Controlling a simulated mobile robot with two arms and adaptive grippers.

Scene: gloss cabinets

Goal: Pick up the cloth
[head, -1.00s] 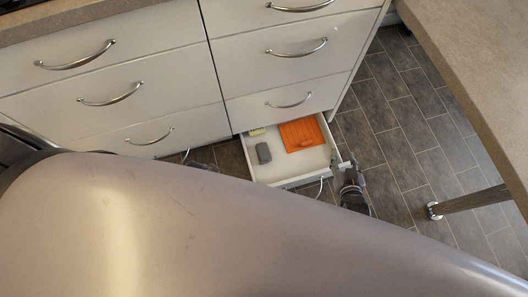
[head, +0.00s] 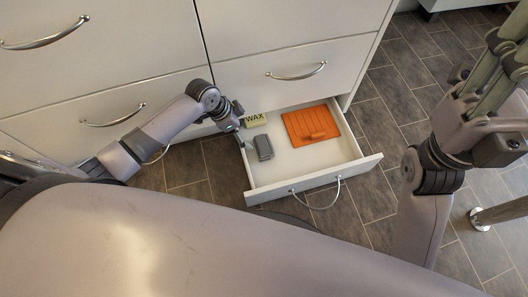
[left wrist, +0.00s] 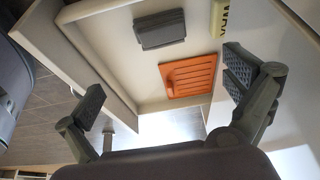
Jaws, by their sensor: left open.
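The cloth (head: 263,147) appears to be the dark grey folded piece lying flat in the open bottom drawer (head: 300,182), near its left wall. It also shows in the left wrist view (left wrist: 162,29). My left gripper (head: 240,132) is just left of the cloth, at the drawer's left side, apart from it. In the left wrist view my left gripper (left wrist: 165,78) has its two fingers wide apart with nothing between them. My right gripper (head: 503,68) is raised at the right edge, partly cut off, and its jaw state is unclear.
An orange ridged plate with a handle (head: 311,125) lies right of the cloth. A yellow block marked WAX (head: 255,120) lies behind it. Closed drawers (head: 300,65) stand above. Tiled floor (head: 385,115) is open to the right; a metal leg (head: 500,212) stands there.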

